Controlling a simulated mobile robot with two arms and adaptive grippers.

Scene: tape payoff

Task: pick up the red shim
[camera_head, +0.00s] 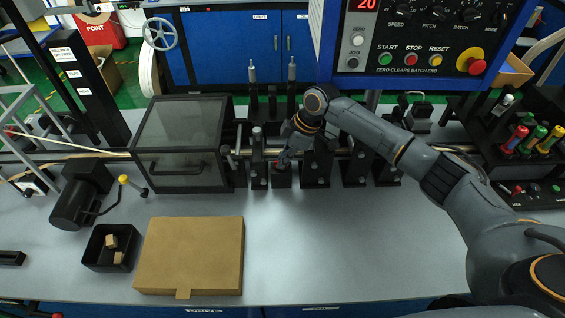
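My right gripper (284,161) reaches down among the black posts and blocks in the middle of the bench. Its fingers are small and dark here, and I cannot tell whether they are open or shut. A small red spot (276,187) shows at the dark block just below the fingertips. It may be the red shim, but it is too small to be sure, and I cannot tell whether the gripper touches it. My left gripper is not in view.
A black box with a clear lid (180,135) stands left of the gripper. A cardboard box (190,256) and a black bin with small blocks (91,255) sit at the front left. The control panel (415,45) hangs behind my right arm. The front middle bench is clear.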

